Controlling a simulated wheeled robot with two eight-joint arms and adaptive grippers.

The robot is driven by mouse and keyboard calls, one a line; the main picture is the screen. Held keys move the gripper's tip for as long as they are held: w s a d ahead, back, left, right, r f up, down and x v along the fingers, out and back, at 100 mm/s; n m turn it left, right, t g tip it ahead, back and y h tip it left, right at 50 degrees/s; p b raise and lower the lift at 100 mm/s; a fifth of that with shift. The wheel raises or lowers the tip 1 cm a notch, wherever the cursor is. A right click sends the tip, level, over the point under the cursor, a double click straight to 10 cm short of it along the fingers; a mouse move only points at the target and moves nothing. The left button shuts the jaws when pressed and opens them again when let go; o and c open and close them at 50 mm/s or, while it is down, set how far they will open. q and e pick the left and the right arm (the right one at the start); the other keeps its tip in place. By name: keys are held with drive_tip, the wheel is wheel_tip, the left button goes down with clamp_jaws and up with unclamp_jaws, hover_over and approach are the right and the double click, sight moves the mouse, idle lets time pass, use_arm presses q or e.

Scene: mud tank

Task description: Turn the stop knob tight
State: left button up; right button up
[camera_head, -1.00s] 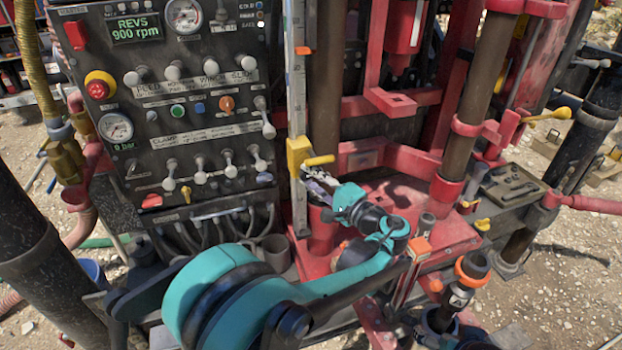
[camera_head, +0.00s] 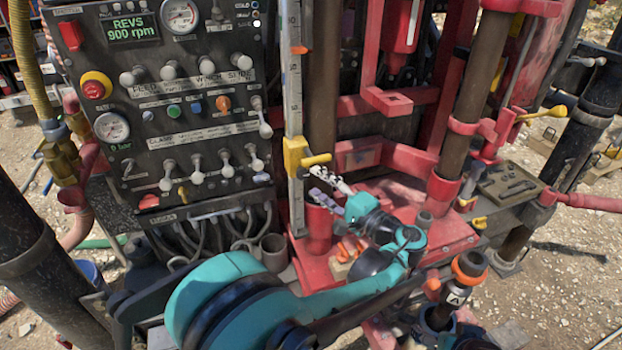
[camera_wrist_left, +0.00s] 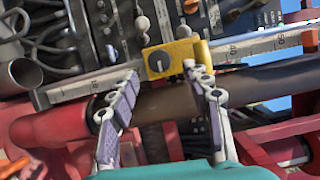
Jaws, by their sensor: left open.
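The yellow stop block (camera_head: 294,158) is clamped on the upright grey scale, with a yellow handle sticking out to the right. In the left wrist view the block (camera_wrist_left: 196,50) carries a round dark grey knob (camera_wrist_left: 157,63) on the face towards me. My left gripper (camera_head: 318,184) is open and empty, just below and right of the block. In the left wrist view its purple-grey fingers (camera_wrist_left: 160,72) are spread, with the knob between and slightly beyond the tips. I cannot tell whether they touch it.
The control panel (camera_head: 180,110) with levers and gauges stands left of the scale (camera_head: 292,80). A brown pipe (camera_head: 323,80) rises close to its right. A red deck (camera_head: 420,235) lies below. An orange-ringed tool (camera_head: 468,268) stands at lower right.

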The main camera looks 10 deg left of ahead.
use_arm(q)
drive_tip(key=v, duration=0.3)
drive_tip(key=shift+s+d, duration=0.15)
drive_tip(key=shift+d, duration=0.15)
drive_tip(key=s+a+f+n+g+h+b, duration=0.2)
drive_tip(key=s+a+f+g+h+b, duration=0.2)
drive_tip(key=s+a+f+h, duration=0.55)
drive_tip(key=s+d+f+n+t+h+b, duration=0.1)
drive_tip(key=s+f+n+h+b, duration=0.3)
drive_tip(key=s+f, duration=0.7)
wheel_tip(320, 180, down, 2)
drive_tip(key=shift+s+d+f+n+h, duration=0.15)
drive_tip(key=shift+s+d+n+h, duration=0.25)
drive_tip(key=shift+n+h, duration=0.3)
